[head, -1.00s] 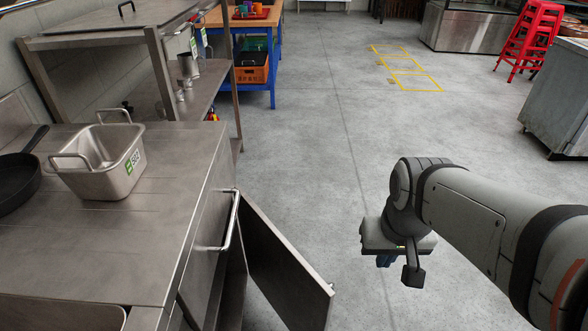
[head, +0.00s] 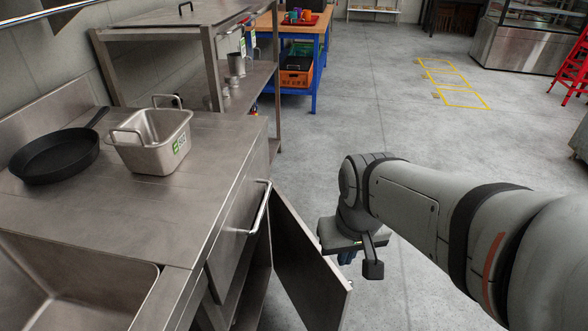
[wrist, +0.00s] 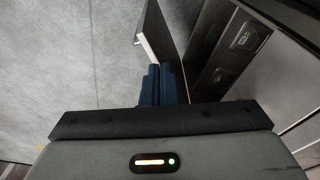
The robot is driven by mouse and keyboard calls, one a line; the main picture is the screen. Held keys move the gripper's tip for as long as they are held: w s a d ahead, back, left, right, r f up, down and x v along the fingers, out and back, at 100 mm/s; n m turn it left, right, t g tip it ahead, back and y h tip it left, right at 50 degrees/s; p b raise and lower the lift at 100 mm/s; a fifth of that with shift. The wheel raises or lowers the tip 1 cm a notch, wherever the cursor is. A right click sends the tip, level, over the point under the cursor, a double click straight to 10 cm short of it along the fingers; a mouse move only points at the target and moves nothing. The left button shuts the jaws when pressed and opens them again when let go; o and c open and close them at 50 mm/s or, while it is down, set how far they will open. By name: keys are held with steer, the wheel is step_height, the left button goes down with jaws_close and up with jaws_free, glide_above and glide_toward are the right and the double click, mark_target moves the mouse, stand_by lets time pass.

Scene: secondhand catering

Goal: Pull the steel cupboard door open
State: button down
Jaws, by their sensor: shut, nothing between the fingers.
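The steel cupboard door (head: 305,265) stands swung out from the front of the steel counter, at an angle, with an open gap behind it. It also shows in the wrist view as a dark panel (wrist: 166,38) with a pale strip near its edge. My gripper (head: 346,257) is at the right of the door in the head view, over the floor. Its blue fingers (wrist: 160,86) are together and empty in the wrist view, close to the door's edge there. I cannot tell whether they touch it. A bar handle (head: 261,208) sits on the counter front above the door.
The counter (head: 195,180) bears a black frying pan (head: 55,157), a steel pan with handles (head: 150,142) and a sink basin (head: 85,285). A steel shelf unit (head: 211,75) and a blue-legged table (head: 315,75) stand behind.

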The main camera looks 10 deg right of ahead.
steer(key=n, duration=0.1)
steer(key=n+g+y+b, duration=0.35)
steer(key=n+b, duration=0.35)
steer(key=n, duration=1.4)
glide_above(320, 254)
steer(key=s, duration=0.2)
step_height(320, 254, down, 9)
steer(key=a+b+x, duration=0.1)
steer(key=b+x, duration=0.2)
steer(key=x, duration=0.7)
steer(key=shift+t, duration=0.25)
steer(key=shift+w+d+r, duration=0.1)
steer(key=shift+w+d, duration=0.25)
steer(key=shift+d, duration=0.3)
steer(key=shift+w+d, duration=0.3)
steer(key=shift+d, duration=0.35)
steer(key=shift+w+d, duration=0.35)
steer(key=shift+d, duration=0.3)
steer(key=shift+a, duration=0.1)
